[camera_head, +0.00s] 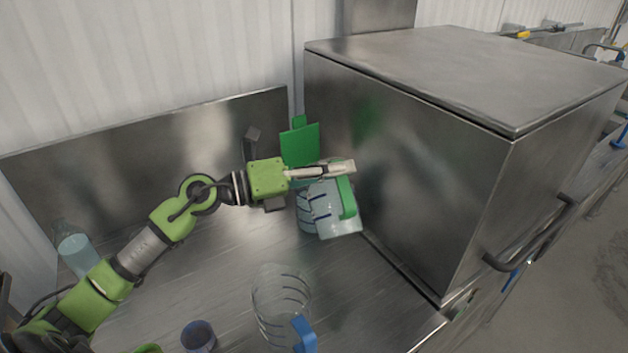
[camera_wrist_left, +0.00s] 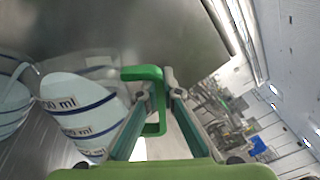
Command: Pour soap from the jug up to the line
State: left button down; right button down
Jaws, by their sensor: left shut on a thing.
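A clear jug with a green handle, blue lines and pale liquid (camera_head: 338,222) is near the steel box in the head view. My left gripper (camera_head: 345,168) is shut on its green handle. In the left wrist view the handle (camera_wrist_left: 155,75) sits between the fingers of my left gripper (camera_wrist_left: 160,92), and the jug's body (camera_wrist_left: 80,110) shows "ml" marks and looks tilted. Whether its base touches the counter is unclear. A clear jug with a blue handle and dark lines (camera_head: 268,300) stands in front and looks empty. My right gripper is not in view.
A large steel box (camera_head: 420,150) stands close on the right. A green panel (camera_head: 300,146) is behind my gripper. A small dark blue cup (camera_head: 198,336) is at the front, and a clear container with pale liquid (camera_head: 76,250) is at left. The counter's middle (camera_head: 205,275) is clear.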

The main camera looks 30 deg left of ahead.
aim_at(351, 214)
pick_arm(q)
jog(key=shift+r, duration=0.15)
jog(key=shift+f+b, duration=0.3)
jog(key=f+b, duration=0.1)
jog(key=s+d+f+m+b, duration=0.1)
jog(key=b, duration=0.1)
jog(key=f+m+b, duration=0.1)
jog(key=shift+s+d+f, duration=0.3)
jog(key=shift+s+f, duration=0.05)
jog(key=shift+s, duration=0.05)
jog(key=s+d+f+m+b, duration=0.2)
jog(key=m, duration=0.1)
jog(key=shift+s+d+f+b, duration=0.15)
jog(key=shift+f+b, duration=0.2)
jog(key=shift+b, duration=0.05)
jog(key=shift+d+r+m+p, duration=0.1)
jog(key=shift+r+m+p, duration=0.2)
jog(key=shift+r, duration=0.05)
jog(key=shift+s+d+f, duration=0.15)
jog(key=shift+s+d, duration=0.1)
jog(key=shift+s, duration=0.1)
jog(key=shift+s+d+m, duration=0.55)
jog(key=shift+d+m, duration=0.05)
jog(key=shift+m, duration=0.6)
jog(key=shift+s+d+m, duration=0.55)
jog(key=shift+m, duration=0.65)
